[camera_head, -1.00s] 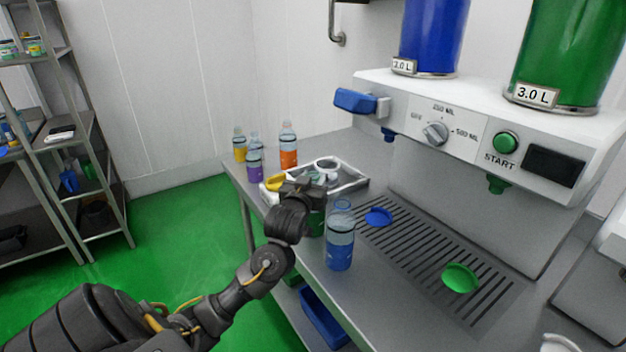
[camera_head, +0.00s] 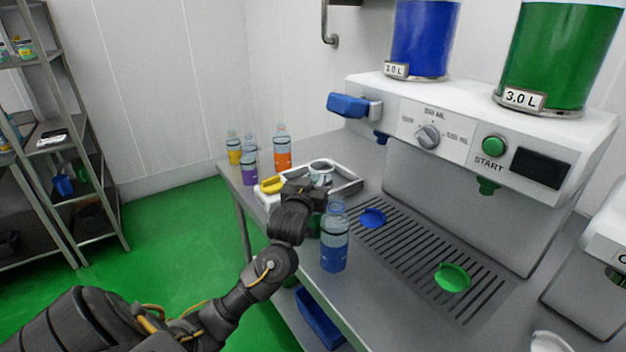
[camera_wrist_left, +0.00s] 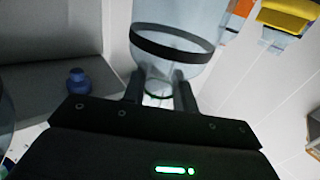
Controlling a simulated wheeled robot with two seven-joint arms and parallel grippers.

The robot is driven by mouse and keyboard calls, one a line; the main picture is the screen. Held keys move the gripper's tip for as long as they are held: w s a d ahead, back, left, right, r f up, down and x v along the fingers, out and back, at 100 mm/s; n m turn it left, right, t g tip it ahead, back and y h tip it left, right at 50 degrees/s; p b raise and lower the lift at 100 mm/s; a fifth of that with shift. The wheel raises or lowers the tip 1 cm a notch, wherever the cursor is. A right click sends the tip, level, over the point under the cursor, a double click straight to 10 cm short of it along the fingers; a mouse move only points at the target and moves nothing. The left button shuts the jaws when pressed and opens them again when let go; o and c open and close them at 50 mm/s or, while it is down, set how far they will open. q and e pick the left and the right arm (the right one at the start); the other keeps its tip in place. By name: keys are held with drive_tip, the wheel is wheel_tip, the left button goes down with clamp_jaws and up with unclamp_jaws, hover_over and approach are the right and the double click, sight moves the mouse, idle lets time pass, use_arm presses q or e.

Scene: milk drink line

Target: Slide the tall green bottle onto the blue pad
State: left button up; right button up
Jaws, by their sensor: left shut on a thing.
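The tall green bottle is mostly hidden in the head view; a strip of its green lower part (camera_head: 313,224) shows behind my left arm and the blue bottle (camera_head: 334,248). My left gripper (camera_head: 316,188) is shut on it. In the left wrist view the clear upper part of the held bottle (camera_wrist_left: 175,50), with a dark band, sits between the two fingers (camera_wrist_left: 159,92). The round blue pad (camera_head: 372,217) lies on the slotted grate, to the right of the gripper and apart from it. My right gripper is not in view.
The blue bottle stands close in front of the gripper. A green pad (camera_head: 452,277) lies nearer on the grate (camera_head: 410,250). Behind the gripper are a tray (camera_head: 350,187) and yellow, purple and orange bottles (camera_head: 282,155). The dispenser (camera_head: 460,150) overhangs the grate.

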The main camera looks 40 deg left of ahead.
use_arm(q)
drive_tip(key=shift+s+a+f+p, duration=0.25)
drive_tip(key=shift+s+a, duration=0.15)
drive_tip(key=shift+s, duration=0.15)
drive_tip(key=shift+s+a+f+p, duration=0.15)
drive_tip(key=shift+s+a+p, duration=0.15)
drive_tip(key=shift+s, duration=0.25)
drive_tip(key=shift+p, duration=0.35)
